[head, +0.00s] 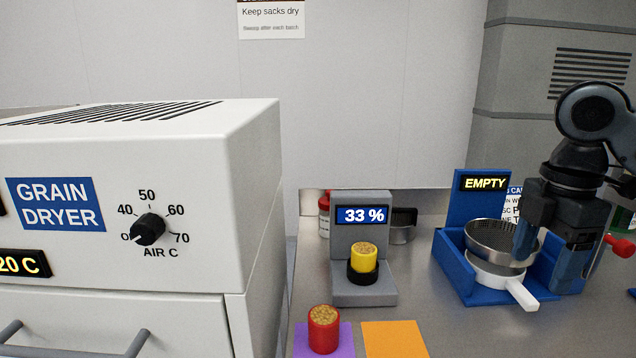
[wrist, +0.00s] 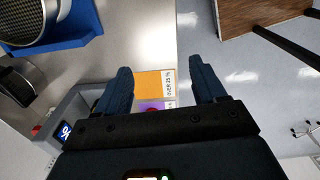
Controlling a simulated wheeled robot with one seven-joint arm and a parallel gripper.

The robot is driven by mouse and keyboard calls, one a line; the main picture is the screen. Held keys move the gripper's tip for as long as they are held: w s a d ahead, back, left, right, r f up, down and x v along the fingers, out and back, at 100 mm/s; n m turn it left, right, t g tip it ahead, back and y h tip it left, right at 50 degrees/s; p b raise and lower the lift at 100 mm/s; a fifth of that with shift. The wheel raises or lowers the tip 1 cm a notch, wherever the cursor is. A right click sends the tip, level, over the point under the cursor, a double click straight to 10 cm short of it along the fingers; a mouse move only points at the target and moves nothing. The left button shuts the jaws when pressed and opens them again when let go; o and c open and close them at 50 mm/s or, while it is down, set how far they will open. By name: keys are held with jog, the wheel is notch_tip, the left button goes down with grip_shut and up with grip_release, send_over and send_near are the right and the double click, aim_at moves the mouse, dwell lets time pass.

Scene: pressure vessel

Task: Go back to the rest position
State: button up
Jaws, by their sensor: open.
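My gripper (head: 549,262) is at the right in the head view, pointing down in front of the blue stand and the sieve. In the wrist view its two dark blue fingers (wrist: 163,84) are spread apart with nothing between them. The orange mat shows beyond them in that view. My gripper looks empty, and my arm rises above it at the right edge of the head view.
A metal sieve (head: 500,240) over a white-handled pan (head: 505,283) sits in a blue stand (head: 452,262) reading EMPTY. A grey meter (head: 362,215) reading 33 % holds a yellow cup (head: 363,259). A red cup (head: 323,329) stands on a purple mat (head: 301,343), beside an orange mat (head: 394,339). A grain dryer (head: 180,255) fills the left.

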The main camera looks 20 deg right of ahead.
jog(key=w+a+f+m+t+y, duration=0.1)
jog(key=w+a+m+t+y, duration=0.25)
jog(key=a, duration=0.65)
jog(key=w+a+f+m+t+y, duration=0.25)
jog(key=a+t, duration=0.25)
jog(key=a, duration=0.5)
jog(key=w+a+f+m+t+y, duration=0.1)
jog(key=w+a+m+t+y, duration=0.3)
jog(key=a, duration=0.7)
jog(key=s+d+f+m+t+h, duration=0.1)
jog(key=s+f+m+h, duration=0.45)
jog(key=s, duration=0.45)
jog(key=s+d+f+m+t+h, duration=0.2)
jog(key=s+f+m+h, duration=0.2)
jog(key=s+f, duration=0.5)
jog(key=s+d+r+n, duration=0.2)
jog(key=s+d, duration=0.1)
jog(key=s, duration=0.7)
jog(key=s+d+r+n, duration=0.2)
jog(key=s+d, duration=0.2)
jog(key=s, duration=0.7)
jog(key=shift+g+h, duration=0.35)
jog(key=shift+g, duration=0.1)
